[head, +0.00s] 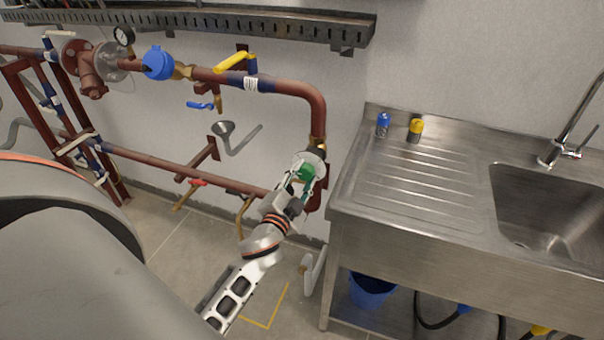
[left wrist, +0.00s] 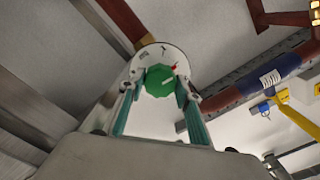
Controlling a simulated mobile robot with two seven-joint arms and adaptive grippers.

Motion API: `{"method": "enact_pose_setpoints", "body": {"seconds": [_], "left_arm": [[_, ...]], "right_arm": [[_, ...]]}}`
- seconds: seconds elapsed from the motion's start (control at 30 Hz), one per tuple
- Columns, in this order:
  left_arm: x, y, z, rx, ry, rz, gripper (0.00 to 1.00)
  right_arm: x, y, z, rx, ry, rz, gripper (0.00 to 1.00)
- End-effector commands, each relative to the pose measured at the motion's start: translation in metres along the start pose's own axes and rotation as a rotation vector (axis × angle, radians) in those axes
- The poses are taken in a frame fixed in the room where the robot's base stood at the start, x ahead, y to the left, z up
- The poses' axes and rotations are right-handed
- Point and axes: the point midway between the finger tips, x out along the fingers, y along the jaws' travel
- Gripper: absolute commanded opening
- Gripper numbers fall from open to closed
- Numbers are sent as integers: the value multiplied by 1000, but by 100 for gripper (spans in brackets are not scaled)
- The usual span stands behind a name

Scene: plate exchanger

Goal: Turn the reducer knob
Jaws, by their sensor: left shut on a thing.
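The green reducer knob (head: 306,172) sits in front of a round pale dial on the vertical brown pipe, left of the sink counter. In the left wrist view the knob (left wrist: 160,79) is faceted, and the white dial (left wrist: 148,53) behind it carries dark marks and a small red pointer. My left gripper (head: 299,182) reaches the knob from below. In the left wrist view its two teal-padded fingers (left wrist: 160,95) stand one on each side of the knob, shut on it. The fingers partly hide the knob's sides. My right gripper is not in view.
The steel sink counter (head: 392,215) stands close to the right of the knob. A brown pipe with a yellow-handled valve (head: 236,62) and a blue meter (head: 158,63) runs along the wall. A lower pipe (head: 160,163) passes left of my gripper. Blue and yellow small items stand on the counter.

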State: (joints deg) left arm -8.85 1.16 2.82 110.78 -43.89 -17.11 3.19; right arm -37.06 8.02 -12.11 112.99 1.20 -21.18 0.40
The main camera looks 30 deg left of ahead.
Motion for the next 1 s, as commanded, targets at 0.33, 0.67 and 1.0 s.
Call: {"method": "enact_pose_setpoints", "body": {"seconds": [0.33,0.67,1.0], "left_arm": [[0,-1,-1,324,1,0,12],[0,0,-1,565,1,0,12],[0,0,0,682,1,0,12]], "right_arm": [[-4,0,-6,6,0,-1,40],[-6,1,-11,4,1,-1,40],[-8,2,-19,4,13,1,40]]}}
